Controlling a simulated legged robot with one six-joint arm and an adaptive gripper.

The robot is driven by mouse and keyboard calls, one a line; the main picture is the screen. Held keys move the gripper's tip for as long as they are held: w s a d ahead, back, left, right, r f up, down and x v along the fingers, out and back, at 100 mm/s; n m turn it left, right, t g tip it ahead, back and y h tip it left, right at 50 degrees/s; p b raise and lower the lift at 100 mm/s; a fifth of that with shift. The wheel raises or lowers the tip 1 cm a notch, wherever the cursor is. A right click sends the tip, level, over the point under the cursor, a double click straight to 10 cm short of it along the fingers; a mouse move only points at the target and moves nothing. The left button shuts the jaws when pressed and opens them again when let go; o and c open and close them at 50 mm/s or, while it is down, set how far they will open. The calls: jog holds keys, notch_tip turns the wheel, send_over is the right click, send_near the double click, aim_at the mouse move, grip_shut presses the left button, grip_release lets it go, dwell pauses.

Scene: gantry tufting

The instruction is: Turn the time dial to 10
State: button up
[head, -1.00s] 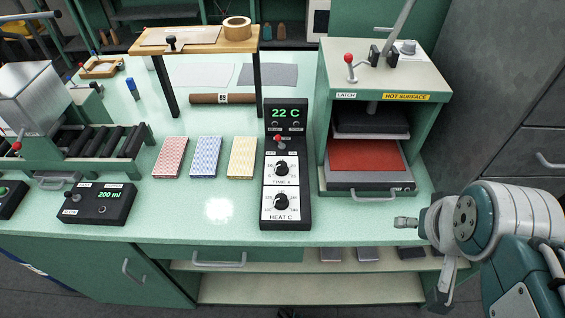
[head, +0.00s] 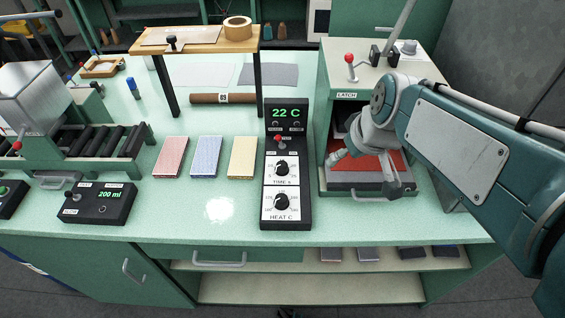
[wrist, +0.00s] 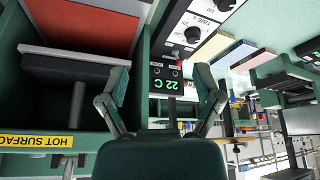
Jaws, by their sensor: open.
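The time dial (head: 282,168) is a black knob on a white plate marked TIME, in the middle of the black control box on the bench. Its pointer setting is too small to read. In the wrist view the time dial (wrist: 192,35) shows at the top, tilted by the camera angle. My gripper (head: 337,157) is to the right of the control box, in front of the press, apart from the dial. In the wrist view my gripper (wrist: 162,88) has its two fingers spread with nothing between them; the control box's green display shows beyond them.
The heat dial (head: 282,202) sits just below, and a red-tipped switch (head: 279,141) above. The press (head: 330,110), marked HOT SURFACE in the wrist view (wrist: 45,141), stands close on the right. A yellow block (head: 242,157) lies left of the box.

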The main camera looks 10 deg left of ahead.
aim_at(282, 164)
jog(key=w+a+f+n+g+y, duration=0.15)
jog(key=w+a+f+n, duration=0.35)
jog(key=a, duration=0.6)
jog(key=shift+m+h, duration=0.25)
jog(key=shift+m, duration=0.15)
jog(key=x, duration=0.7)
jog(key=w+x, duration=0.1)
jog(key=x, duration=0.3)
jog(key=shift+d, duration=0.1)
grip_shut()
